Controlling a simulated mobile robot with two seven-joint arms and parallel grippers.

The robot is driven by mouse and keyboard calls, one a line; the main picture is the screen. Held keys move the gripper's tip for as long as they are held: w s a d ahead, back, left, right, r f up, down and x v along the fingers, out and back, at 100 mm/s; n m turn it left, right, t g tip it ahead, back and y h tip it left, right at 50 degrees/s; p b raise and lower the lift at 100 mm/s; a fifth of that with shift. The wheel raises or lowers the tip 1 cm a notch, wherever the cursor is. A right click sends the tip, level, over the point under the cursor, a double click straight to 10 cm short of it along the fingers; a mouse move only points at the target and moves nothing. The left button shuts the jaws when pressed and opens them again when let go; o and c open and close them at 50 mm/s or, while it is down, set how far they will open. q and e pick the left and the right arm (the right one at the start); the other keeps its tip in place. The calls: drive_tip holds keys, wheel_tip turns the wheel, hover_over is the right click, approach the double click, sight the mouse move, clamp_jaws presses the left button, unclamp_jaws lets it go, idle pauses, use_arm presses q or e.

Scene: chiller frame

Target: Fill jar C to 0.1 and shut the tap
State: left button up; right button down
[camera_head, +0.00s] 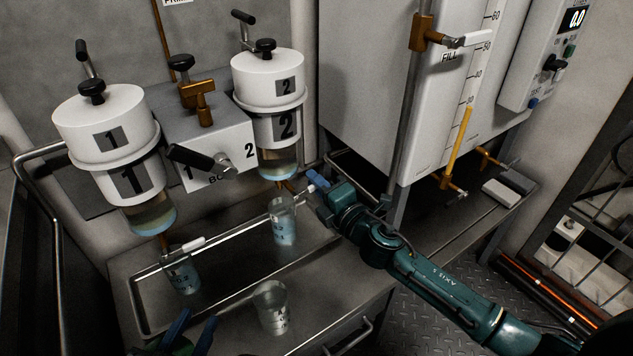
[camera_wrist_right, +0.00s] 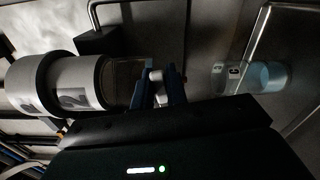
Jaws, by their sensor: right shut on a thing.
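My right gripper (camera_head: 316,187) reaches in beside filter unit 2 (camera_head: 268,80) and is shut on a small pale tap handle, which shows between its fingers in the right wrist view (camera_wrist_right: 155,75). A clear jar (camera_head: 283,222) with bluish contents stands below unit 2; a jar also shows in the right wrist view (camera_wrist_right: 248,77). Another jar (camera_head: 183,272) stands below filter unit 1 (camera_head: 105,125), whose white tap handle (camera_head: 184,246) is visible. A third jar (camera_head: 271,308) stands in front. My left gripper (camera_head: 190,332) is open and empty.
A metal tray (camera_head: 225,297) lies under the units. A valve block (camera_head: 215,140) with levers sits between them. A white tank (camera_head: 375,90) with a yellow level column (camera_head: 457,145) stands right. A control box (camera_head: 545,60) reads 0.0.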

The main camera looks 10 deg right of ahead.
drive_tip(key=f+m, duration=0.1)
drive_tip(key=m, duration=0.1)
drive_tip(key=shift+f+m, duration=0.1)
drive_tip(key=shift+m, duration=0.3)
use_arm(q)
drive_tip(key=shift+r, duration=0.1)
use_arm(e)
drive_tip(key=shift+f, duration=0.15)
drive_tip(key=c, duration=1.4)
unclamp_jaws()
use_arm(q)
drive_tip(key=shift+d, duration=0.1)
drive_tip(key=shift+s+a+g+p, duration=0.2)
drive_tip(key=shift+g+p, duration=0.1)
drive_tip(key=shift+p, duration=0.35)
use_arm(e)
drive_tip(key=v, duration=1.3)
